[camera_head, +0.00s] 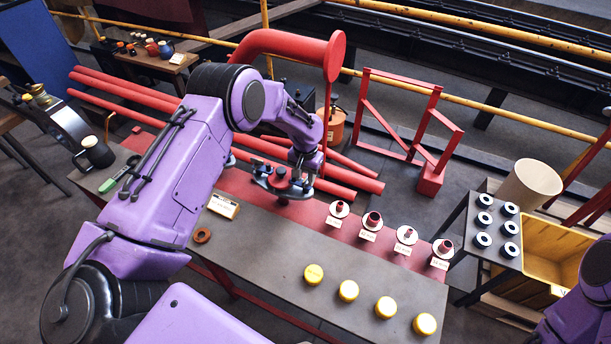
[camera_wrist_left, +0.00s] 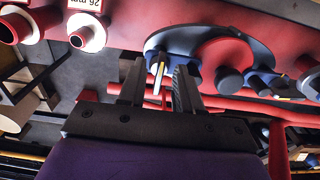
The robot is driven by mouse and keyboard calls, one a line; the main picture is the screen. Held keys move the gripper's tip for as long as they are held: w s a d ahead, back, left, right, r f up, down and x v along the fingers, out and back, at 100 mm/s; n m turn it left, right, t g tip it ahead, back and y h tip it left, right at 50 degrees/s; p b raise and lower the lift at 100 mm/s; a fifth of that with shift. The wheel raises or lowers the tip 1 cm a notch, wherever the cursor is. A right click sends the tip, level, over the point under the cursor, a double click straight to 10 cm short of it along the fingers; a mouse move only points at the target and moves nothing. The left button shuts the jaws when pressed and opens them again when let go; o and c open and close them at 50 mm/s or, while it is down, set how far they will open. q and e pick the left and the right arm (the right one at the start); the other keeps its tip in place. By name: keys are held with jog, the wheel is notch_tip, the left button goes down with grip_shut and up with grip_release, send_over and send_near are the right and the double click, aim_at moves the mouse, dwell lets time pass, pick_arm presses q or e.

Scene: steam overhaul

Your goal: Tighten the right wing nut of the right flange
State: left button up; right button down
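The right flange is a dark blue oval plate with a red centre (camera_wrist_left: 222,62) in the left wrist view. In the head view it shows at the back edge of the bench (camera_head: 284,187), partly behind my left arm. A thin upright stud (camera_wrist_left: 158,76) stands at the flange's end; the wing nut on it is too small to make out clearly. My left gripper (camera_wrist_left: 158,82) is at this end with its fingers apart on both sides of the stud; I see gaps beside it. It also shows in the head view (camera_head: 304,172). My right gripper is out of view.
A brown ring (camera_head: 202,235) lies near my left arm. Red pipes (camera_head: 345,172) lie behind. A yellow crate (camera_head: 560,250) stands at right.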

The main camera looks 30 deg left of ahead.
aim_at(306, 179)
pick_arm(q)
jog(key=shift+r, duration=0.1)
notch_tip(306, 179, up, 10)
jog(key=b, duration=0.1)
jog(key=shift+r, duration=0.2)
jog(key=shift+f, duration=0.1)
